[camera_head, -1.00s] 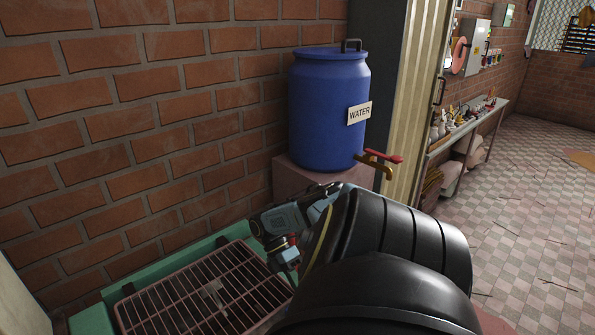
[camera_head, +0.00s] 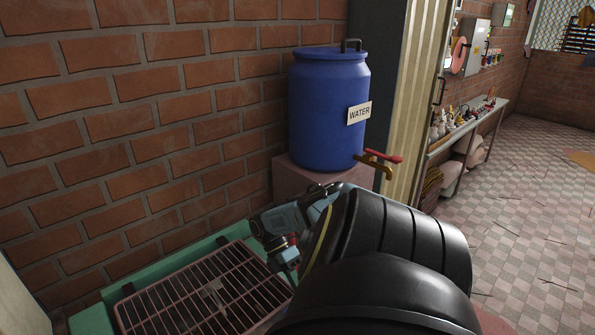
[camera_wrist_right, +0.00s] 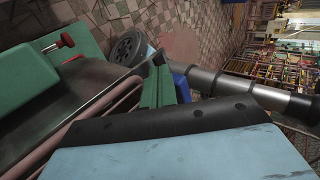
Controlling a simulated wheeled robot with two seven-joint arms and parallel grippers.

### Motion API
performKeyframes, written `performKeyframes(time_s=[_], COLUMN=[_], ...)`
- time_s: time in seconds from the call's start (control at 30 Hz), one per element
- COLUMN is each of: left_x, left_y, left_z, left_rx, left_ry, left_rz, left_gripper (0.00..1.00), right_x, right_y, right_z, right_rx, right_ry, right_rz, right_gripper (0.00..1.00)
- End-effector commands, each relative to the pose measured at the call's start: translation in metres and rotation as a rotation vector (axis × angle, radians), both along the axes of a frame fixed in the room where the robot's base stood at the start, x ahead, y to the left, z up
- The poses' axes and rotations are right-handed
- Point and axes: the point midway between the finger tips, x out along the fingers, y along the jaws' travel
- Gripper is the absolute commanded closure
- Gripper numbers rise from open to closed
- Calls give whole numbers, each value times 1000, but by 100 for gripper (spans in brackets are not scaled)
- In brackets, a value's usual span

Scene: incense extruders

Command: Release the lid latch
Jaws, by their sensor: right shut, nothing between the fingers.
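My right arm crosses the lower middle of the head view. Its blue-grey gripper (camera_head: 287,262) points down over the right edge of the green machine body (camera_head: 92,318). The gripper is shut and empty. A small red part (camera_head: 292,239) shows close beside it; I cannot tell whether they touch. In the right wrist view the green body (camera_wrist_right: 45,65) lies at the left, with a red knob (camera_wrist_right: 67,40) on a metal stem. A pale blue panel with a black edge fills the bottom of that view. I cannot make out the lid latch clearly. My left gripper is out of view.
A rusty wire rack (camera_head: 205,297) lies on the green body. A blue water barrel (camera_head: 328,110) with a red-handled tap (camera_head: 380,160) stands on a block behind. A brick wall (camera_head: 130,120) closes the left. The tiled floor is open at the right.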

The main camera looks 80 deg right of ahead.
Motion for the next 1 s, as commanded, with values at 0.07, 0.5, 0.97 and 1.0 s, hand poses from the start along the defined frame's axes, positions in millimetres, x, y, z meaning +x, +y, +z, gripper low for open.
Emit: performKeyframes(time_s=[0.07,0.5,0.97,1.0], left_x=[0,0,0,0], left_y=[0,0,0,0], left_z=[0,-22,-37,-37], left_rx=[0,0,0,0], left_ry=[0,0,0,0], left_rz=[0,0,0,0], left_gripper=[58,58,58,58], right_x=[0,32,68,69], right_y=[0,-23,-47,-48], right_z=[0,31,75,76], right_rx=[0,-2,6,8], right_ry=[0,-7,3,3], right_rz=[0,-2,-2,-2], right_gripper=[100,100,100,100])
